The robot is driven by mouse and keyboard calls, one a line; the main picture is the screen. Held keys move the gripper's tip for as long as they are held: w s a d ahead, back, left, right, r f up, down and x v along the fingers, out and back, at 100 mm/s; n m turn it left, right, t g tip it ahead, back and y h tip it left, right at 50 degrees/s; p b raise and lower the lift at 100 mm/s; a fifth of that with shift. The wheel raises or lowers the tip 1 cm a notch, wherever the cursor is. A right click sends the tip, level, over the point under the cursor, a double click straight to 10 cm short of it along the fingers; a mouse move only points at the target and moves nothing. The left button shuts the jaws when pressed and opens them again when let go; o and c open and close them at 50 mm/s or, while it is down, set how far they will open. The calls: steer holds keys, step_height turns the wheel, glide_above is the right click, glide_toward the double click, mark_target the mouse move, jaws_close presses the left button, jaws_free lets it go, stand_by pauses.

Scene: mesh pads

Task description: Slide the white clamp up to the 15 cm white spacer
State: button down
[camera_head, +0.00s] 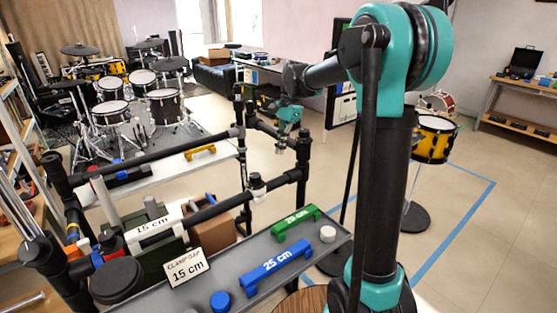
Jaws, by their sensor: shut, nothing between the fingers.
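The white clamp (257,187) sits on the black front bar (215,208) of the rack, near the bar's right end. The white spacer marked 15 cm (157,228) is along the same bar to the left, with a stretch of bare bar between it and the clamp. Next to the spacer's left end is a red clamp (111,243). My gripper (280,150) is shut and empty, above and to the right of the white clamp and apart from it, in front of the rack's right side. Its fingertips are small and partly unclear.
The right corner post (303,160) stands close to my gripper. A yellow handle-shaped piece (200,152) lies behind.

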mark_target(204, 210)
steer(key=x, duration=0.9)
steer(key=shift+f, duration=0.25)
steer(key=shift+s+a+r, duration=0.1)
steer(key=shift+s+a, duration=0.7)
steer(key=shift+a, duration=0.25)
steer(key=shift+s+a, duration=0.4)
steer(key=shift+a, duration=0.2)
steer(key=s+a, duration=0.4)
steer(key=a, duration=0.2)
steer(key=s+a, duration=0.4)
steer(key=a, duration=0.2)
steer(key=s+a, duration=0.4)
steer(key=a, duration=0.2)
steer(key=shift+s+a, duration=0.3)
steer(key=shift+a, duration=0.05)
